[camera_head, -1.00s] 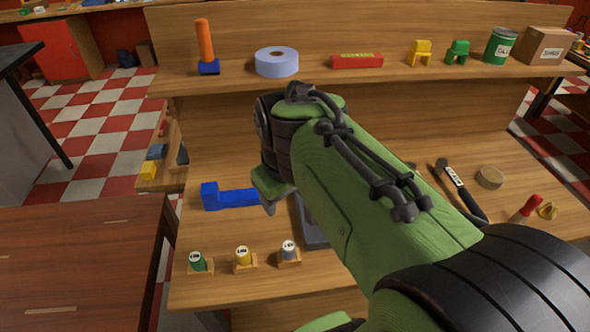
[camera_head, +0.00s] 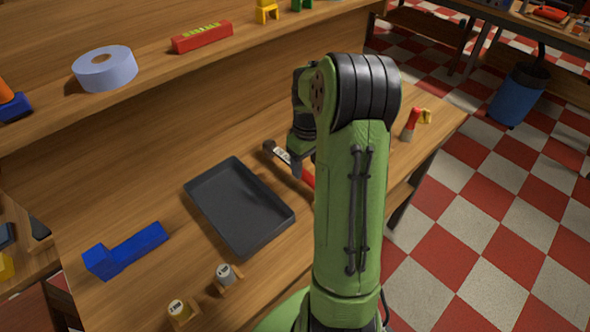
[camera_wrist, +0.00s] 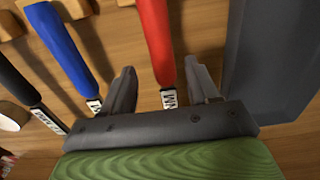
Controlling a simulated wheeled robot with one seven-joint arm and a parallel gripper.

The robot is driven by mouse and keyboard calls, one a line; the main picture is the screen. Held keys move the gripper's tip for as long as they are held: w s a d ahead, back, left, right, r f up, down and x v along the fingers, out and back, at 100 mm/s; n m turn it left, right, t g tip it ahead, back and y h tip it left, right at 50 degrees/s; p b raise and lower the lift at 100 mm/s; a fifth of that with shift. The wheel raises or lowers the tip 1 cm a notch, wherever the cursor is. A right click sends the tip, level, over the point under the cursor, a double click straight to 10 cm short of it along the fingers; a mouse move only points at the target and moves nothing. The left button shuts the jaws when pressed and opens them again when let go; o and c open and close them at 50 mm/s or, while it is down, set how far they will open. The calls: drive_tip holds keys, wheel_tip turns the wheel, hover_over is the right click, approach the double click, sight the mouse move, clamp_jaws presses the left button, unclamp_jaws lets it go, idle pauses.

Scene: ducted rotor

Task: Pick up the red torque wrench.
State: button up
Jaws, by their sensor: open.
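The red torque wrench shows in the wrist view as a red handle (camera_wrist: 157,42) with a white label, lying on the wooden bench. In the head view, a short part of its red handle (camera_head: 308,178) shows beside my arm. My gripper (camera_wrist: 163,76) is open and empty, one finger on each side of the wrench near the label. I cannot tell how high the fingers are above the bench. In the head view my gripper (camera_head: 303,152) is partly hidden by my arm.
A dark grey tray (camera_wrist: 275,55) lies just right of the wrench in the wrist view. A blue-handled wrench (camera_wrist: 62,48) and a black-handled tool (camera_wrist: 18,82) lie to its left. A shelf with a tape roll (camera_head: 104,68) and a red box (camera_head: 202,37) runs behind.

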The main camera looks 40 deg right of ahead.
sight(305, 171)
wheel_tip(305, 171, down, 5)
drive_tip(key=shift+a+f+b, duration=0.1)
drive_tip(key=shift+a+b, duration=0.05)
drive_tip(key=shift+b, duration=0.55)
drive_tip(key=shift+w, duration=0.1)
clamp_jaws()
